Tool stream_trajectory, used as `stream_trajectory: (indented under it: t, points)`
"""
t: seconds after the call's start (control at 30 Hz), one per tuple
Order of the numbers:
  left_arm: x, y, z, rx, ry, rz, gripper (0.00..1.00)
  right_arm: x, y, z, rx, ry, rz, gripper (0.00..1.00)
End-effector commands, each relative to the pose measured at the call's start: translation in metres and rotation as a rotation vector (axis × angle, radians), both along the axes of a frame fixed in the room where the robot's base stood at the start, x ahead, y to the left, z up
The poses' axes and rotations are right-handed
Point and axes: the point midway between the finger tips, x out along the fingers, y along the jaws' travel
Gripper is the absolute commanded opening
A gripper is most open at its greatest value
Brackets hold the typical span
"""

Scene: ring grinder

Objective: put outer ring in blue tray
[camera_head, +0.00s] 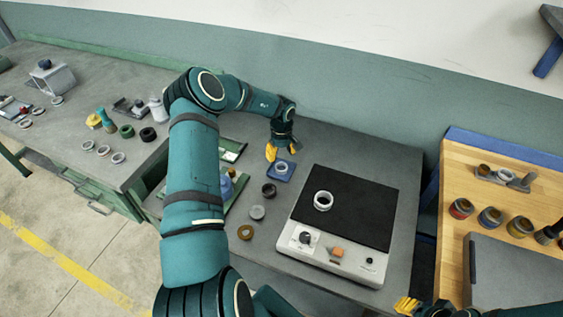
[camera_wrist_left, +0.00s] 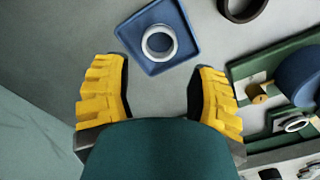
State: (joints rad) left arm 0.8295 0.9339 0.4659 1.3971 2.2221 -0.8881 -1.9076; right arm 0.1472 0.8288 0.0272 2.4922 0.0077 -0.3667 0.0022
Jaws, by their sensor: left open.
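A second pale ring (camera_head: 323,208) lies on the black plate of the grinder (camera_head: 355,195). My right gripper (camera_head: 415,307) is partly cut off at the bottom edge.
Dark ring (camera_head: 268,190), grey disc (camera_head: 257,212) and brass ring (camera_head: 245,232) lie left of the grinder. A green tray (camera_wrist_left: 247,68) sits near the blue tray. A wooden bench (camera_head: 455,230) with jars is at right, a cluttered grey bench (camera_head: 70,130) at left.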

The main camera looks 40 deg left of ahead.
Motion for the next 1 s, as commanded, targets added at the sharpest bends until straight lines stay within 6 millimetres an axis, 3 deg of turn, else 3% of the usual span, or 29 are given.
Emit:
stream_trajectory:
  t: [0.1,0.3,1.0]
  points:
    - [0.0,0.0,0.024,0.001,-0.002,-0.001,0.58,0.0,0.0,0.003,0.001,0.0,0.0,0.34]
    - [0.0,0.0,0.046,0.001,0.0,-0.001,0.58,0.0,0.0,0.005,0.001,0.0,0.0,0.34]
    - [0.0,0.0,0.05,0.0,0.0,-0.001,0.58,0.0,0.0,0.005,0.001,0.0,0.0,0.34]
